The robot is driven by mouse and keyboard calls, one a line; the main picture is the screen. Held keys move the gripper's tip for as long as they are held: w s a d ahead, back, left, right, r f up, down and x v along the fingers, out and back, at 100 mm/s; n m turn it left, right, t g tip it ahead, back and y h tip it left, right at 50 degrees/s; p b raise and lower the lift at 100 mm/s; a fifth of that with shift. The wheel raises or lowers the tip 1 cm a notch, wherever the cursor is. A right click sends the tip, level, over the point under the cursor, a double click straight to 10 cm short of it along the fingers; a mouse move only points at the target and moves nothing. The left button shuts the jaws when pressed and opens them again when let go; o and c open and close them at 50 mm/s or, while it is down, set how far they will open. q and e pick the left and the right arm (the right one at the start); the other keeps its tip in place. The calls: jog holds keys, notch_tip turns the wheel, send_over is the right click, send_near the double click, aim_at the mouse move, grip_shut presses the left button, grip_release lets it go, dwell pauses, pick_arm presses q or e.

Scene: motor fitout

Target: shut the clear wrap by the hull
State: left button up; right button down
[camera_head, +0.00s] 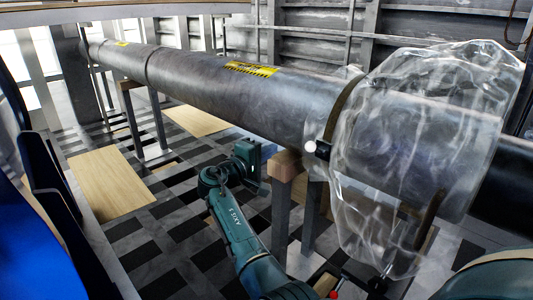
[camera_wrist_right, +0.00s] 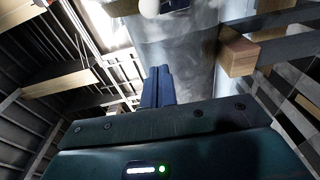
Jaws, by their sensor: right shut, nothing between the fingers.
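The clear wrap (camera_head: 395,135) is a large crumpled transparent sheet around the right part of the long grey pipe (camera_head: 200,75). Its lower part hangs below the pipe; I cannot tell whether its edges meet. A white ball on a dark fitting (camera_head: 311,147) sits by the wrap's left edge. A white ball also shows at the top of the right wrist view (camera_wrist_right: 149,8). My right gripper (camera_head: 249,153) is beneath the pipe, left of the wrap and apart from it. Its blue fingers (camera_wrist_right: 158,86) are shut and empty. My left gripper is out of view.
A wooden block (camera_head: 286,165) on a post supports the pipe right of my right gripper; a wooden block also shows in the right wrist view (camera_wrist_right: 237,56). A red ball (camera_head: 334,294) is near the bottom edge. Blue panels (camera_head: 45,215) stand at left. Checkered floor lies below.

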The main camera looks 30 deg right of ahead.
pick_arm(q)
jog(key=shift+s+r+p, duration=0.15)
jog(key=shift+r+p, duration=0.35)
jog(key=shift+p, duration=0.65)
pick_arm(e)
jog(key=s+d, duration=0.1)
jog(key=d, duration=0.6)
jog(key=shift+s+d, duration=0.15)
jog(key=shift+d, duration=0.1)
jog(key=shift+f, duration=0.1)
